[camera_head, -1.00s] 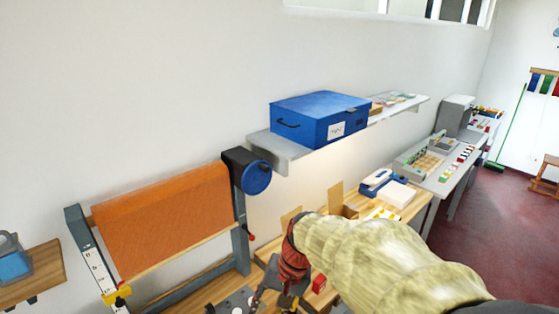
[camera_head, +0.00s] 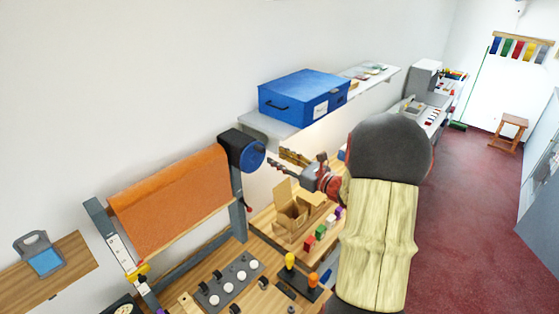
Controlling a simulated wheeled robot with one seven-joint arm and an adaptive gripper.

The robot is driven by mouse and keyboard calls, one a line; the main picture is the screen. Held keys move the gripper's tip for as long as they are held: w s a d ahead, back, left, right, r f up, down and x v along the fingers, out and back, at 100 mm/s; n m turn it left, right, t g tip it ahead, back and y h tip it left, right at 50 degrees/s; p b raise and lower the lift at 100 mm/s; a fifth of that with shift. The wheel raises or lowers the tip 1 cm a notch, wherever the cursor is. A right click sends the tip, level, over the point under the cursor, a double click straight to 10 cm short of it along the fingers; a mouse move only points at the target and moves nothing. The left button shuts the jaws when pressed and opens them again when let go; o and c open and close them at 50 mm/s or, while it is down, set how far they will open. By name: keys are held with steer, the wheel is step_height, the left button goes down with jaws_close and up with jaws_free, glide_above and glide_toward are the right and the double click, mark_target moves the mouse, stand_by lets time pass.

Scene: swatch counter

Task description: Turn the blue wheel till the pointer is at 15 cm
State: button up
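The blue wheel (camera_head: 252,157) sits at the top right end of a roller frame with an orange cloth (camera_head: 168,203) hanging from it. A white scale strip (camera_head: 119,249) with dark marks runs down the left post. A yellow pointer (camera_head: 137,272) is near its lower end; the numbers are too small to read. My gripper (camera_head: 278,160) is just right of the wheel with its fingers towards it. The fingers look spread, with nothing between them, and a small gap to the wheel shows.
A blue box (camera_head: 305,96) stands on a wall shelf (camera_head: 268,126) behind my gripper. Below are an open cardboard box (camera_head: 293,215), small coloured blocks (camera_head: 309,243) and a dark panel with white knobs (camera_head: 229,279). Red floor (camera_head: 455,200) is open at right.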

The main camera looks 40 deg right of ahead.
mark_target(264, 152)
steer(key=w, duration=0.6)
steer(key=shift+w+a+f, duration=0.2)
steer(key=shift+a, duration=0.15)
steer(key=shift+w+r+b, duration=0.1)
steer(key=shift+w+b, duration=0.3)
steer(key=shift+w, duration=0.5)
steer(key=shift+a, duration=0.1)
steer(key=c, duration=0.9)
